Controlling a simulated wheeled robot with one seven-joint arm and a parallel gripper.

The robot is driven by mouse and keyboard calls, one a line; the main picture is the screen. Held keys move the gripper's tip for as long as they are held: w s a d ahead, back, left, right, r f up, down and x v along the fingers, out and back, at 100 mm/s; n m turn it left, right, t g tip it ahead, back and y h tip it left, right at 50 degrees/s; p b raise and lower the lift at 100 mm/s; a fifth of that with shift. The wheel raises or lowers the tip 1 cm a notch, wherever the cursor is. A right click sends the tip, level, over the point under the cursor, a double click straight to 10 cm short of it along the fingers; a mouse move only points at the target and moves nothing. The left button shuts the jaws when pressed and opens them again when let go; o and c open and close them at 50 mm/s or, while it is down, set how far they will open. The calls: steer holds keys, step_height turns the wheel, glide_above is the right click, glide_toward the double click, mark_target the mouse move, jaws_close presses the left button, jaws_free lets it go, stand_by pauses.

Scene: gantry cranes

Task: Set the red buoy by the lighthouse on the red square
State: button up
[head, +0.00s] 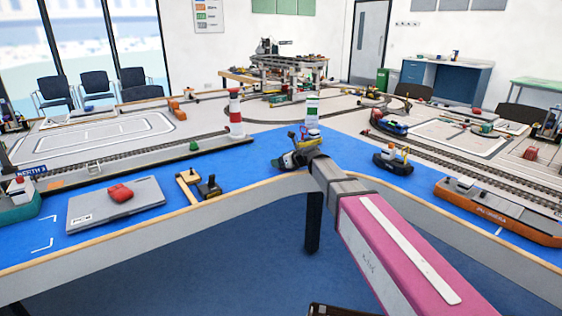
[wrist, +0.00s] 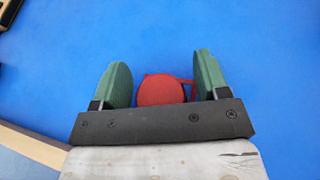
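My gripper (head: 286,160) is low over the blue water surface in the head view, to the right of the red-and-white lighthouse (head: 235,112). In the wrist view its two green fingers (wrist: 161,82) are apart, one on each side of a red buoy (wrist: 161,90). A thin blue gap shows between the buoy and each finger, and a small red loop on its right reaches close to the right finger. The gripper bar covers the buoy's near side. The buoy is hidden in the head view. I cannot make out a red square in either view.
A tug (head: 393,159) and an orange ship (head: 497,208) are on the right. A small green object (head: 194,146) is near the lighthouse. Open blue surface surrounds the buoy.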

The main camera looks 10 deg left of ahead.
steer(key=shift+r, duration=0.15)
steer(key=v, duration=1)
steer(key=shift+s+d+r, duration=0.15)
steer(key=shift+d+r, duration=0.05)
steer(key=shift+d, duration=0.15)
steer(key=shift+s+d+r, duration=0.2)
steer(key=shift+d+r, duration=0.05)
steer(key=shift+d, duration=0.3)
